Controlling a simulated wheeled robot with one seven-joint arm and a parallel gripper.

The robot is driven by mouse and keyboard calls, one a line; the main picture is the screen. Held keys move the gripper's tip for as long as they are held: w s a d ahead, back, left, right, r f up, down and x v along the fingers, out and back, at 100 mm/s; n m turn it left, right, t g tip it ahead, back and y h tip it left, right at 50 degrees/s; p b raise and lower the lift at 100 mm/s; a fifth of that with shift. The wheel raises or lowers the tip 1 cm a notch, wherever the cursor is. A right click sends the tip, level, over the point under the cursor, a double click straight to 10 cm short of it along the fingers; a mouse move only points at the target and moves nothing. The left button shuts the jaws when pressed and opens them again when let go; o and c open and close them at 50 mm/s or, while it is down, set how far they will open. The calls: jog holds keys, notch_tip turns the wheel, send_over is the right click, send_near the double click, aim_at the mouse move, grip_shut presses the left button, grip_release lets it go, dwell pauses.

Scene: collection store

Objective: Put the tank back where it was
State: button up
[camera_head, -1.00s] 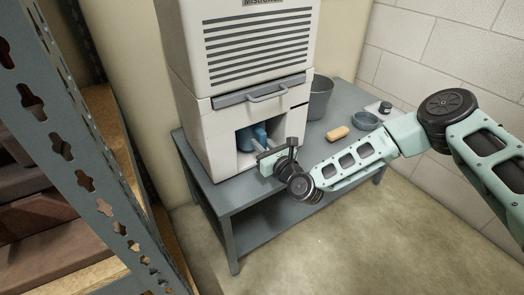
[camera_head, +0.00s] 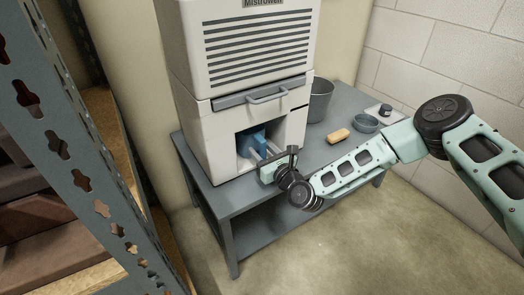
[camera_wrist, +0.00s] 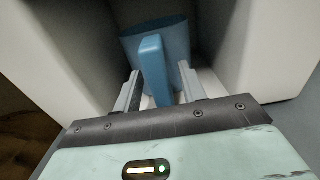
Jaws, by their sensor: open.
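The blue tank (camera_head: 247,139) stands inside the open bay low in the front of the white humidifier cabinet (camera_head: 220,160). In the wrist view the tank (camera_wrist: 178,42) sits in the recess with its upright blue handle (camera_wrist: 154,68) facing me. My gripper (camera_head: 264,155) reaches to the bay's mouth from the right. In the wrist view my gripper (camera_wrist: 160,88) is open, with one finger on each side of the handle and gaps visible. The tank's lower part and the back of the bay are hidden or dark.
The cabinet stands on a grey table (camera_head: 224,196). A grey bucket (camera_head: 319,100), a yellow sponge (camera_head: 338,135) and a blue-grey bowl (camera_head: 366,123) are to its right. A metal shelf rack (camera_head: 75,150) rises at the left. The floor in front is clear.

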jog(key=p+v, duration=0.2)
jog(key=v, duration=1)
jog(key=s+a+r+n+g, duration=0.2)
jog(key=s+n+g, duration=0.3)
jog(key=n, duration=0.5)
jog(key=s+a+r+n+g, duration=0.25)
jog(key=n+g, duration=0.35)
jog(key=n, duration=0.5)
jog(key=s+d+r+n+g+h, duration=0.2)
jog(key=s+d+r+n+h, duration=0.2)
jog(key=s+d+r+n, duration=0.3)
jog(key=s+d+r+n+g+h, duration=0.2)
jog(key=s+d+r+n+h, duration=0.3)
jog(key=s, duration=0.9)
notch_tip(320, 180, up, 5)
jog(key=d+n, duration=0.1)
jog(key=n, duration=0.2)
jog(key=shift+s+d+n, duration=0.2)
jog(key=shift+d+n, duration=0.2)
notch_tip(320, 180, up, 29)
jog(key=p, duration=2.9)
